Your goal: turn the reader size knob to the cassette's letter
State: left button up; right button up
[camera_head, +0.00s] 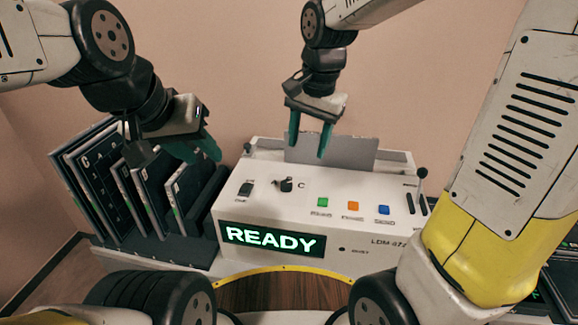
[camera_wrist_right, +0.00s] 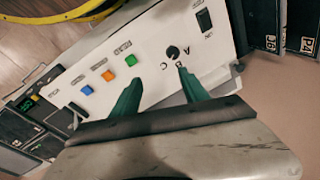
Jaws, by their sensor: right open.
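The black size knob (camera_head: 286,184) sits on the white top of the reader (camera_head: 335,195), with a letter C beside it. In the right wrist view the knob (camera_wrist_right: 172,52) has the letters A, B and C around it; I cannot tell which one it points at. My right gripper (camera_head: 309,145) is open and empty above the reader, behind the knob and apart from it. Its fingers (camera_wrist_right: 160,92) show near the knob in the wrist view. My left gripper (camera_head: 205,153) appears open, near the cassettes (camera_head: 98,190) in the rack; the front one bears a letter that looks like C.
The reader's screen (camera_head: 268,240) says READY. Green (camera_head: 323,202), orange (camera_head: 353,206) and blue (camera_head: 384,210) buttons lie right of the knob, with a black switch (camera_head: 246,189) to its left. A lever (camera_head: 421,180) stands at the right end. A raised grey plate (camera_head: 330,150) is behind.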

aim_at(286, 183)
jog(key=w+a+f+m, duration=0.1)
jog(key=f, duration=0.1)
jog(key=w+a+f+m+g, duration=0.1)
jog(key=a+f, duration=0.1)
jog(key=w+a+f+m+h, duration=0.1)
jog(key=f, duration=0.1)
jog(key=shift+w+a+g, duration=0.3)
jog(key=shift+w+a, duration=0.05)
notch_tip(286, 183, down, 8)
jog(key=shift+r, duration=0.15)
grip_shut()
